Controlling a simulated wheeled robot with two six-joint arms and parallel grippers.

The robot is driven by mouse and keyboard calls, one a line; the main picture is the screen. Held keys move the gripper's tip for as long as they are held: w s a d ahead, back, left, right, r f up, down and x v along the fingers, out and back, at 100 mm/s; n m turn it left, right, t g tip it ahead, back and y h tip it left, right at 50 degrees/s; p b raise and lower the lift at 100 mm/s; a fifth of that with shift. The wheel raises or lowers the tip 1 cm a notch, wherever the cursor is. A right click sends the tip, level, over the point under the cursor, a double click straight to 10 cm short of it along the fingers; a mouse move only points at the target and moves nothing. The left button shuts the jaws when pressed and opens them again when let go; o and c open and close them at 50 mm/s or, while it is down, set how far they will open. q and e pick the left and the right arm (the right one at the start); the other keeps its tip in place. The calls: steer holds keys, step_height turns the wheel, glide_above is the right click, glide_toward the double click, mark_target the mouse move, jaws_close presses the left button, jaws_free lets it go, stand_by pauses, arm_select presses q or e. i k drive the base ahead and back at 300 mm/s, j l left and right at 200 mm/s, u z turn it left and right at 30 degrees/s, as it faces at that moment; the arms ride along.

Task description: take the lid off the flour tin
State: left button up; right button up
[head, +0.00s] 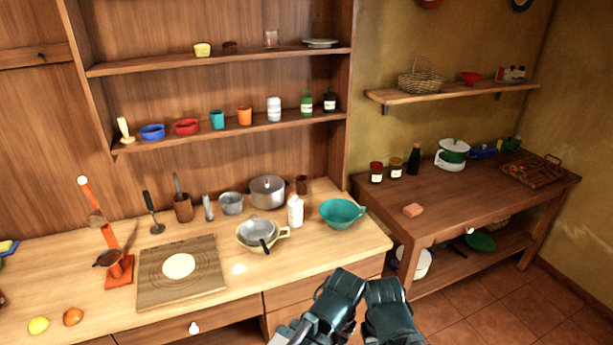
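No container is plainly marked as a flour tin, so I cannot tell which one it is. A white container (414,262) on the side table's lower shelf is partly hidden. Dark teal parts of my two arms show at the bottom edge, far from these containers.
The counter holds a teal bowl (342,213), a strainer and a board (205,255). Shelves hang above.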

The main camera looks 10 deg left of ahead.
mark_target(294, 201)
steer(key=i+l+u, duration=0.2)
steer(key=i+u, duration=0.2)
steer(key=i, duration=0.25)
steer(key=i+l+u, duration=0.4)
steer(key=i, duration=0.2)
steer(key=i+l+u, duration=0.4)
steer(key=i+l, duration=0.1)
steer(key=i, duration=0.05)
